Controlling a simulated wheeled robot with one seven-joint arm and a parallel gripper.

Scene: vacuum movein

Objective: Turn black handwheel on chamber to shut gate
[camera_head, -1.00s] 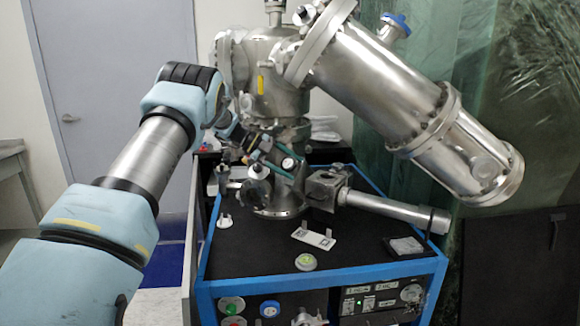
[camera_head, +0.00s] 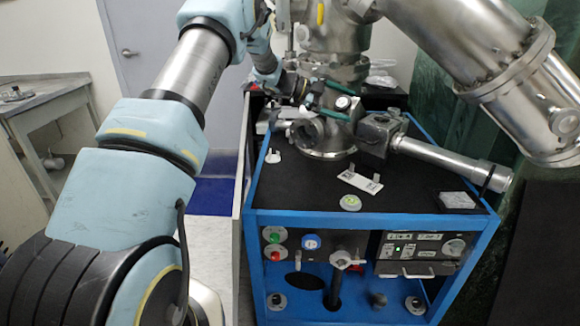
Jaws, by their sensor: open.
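The steel chamber (camera_head: 336,40) stands on the black top of a blue-framed cart. A dark handwheel (camera_head: 305,132) sits low on its left side, near the chamber's base flange. It is small, and its rim is partly lost against other dark parts. My gripper (camera_head: 334,102) is at the chamber's lower neck, a little above and to the right of the handwheel. Its teal-edged fingers are apart and point right. I cannot tell whether they touch anything. The gate is inside the chamber and hidden.
A steel pipe (camera_head: 445,162) juts right from the chamber base, and a large steel cylinder (camera_head: 490,60) slants above it. Small loose parts, such as a white plate (camera_head: 359,181) and a round level (camera_head: 350,203), lie on the cart top (camera_head: 300,195). A side table (camera_head: 45,98) stands left.

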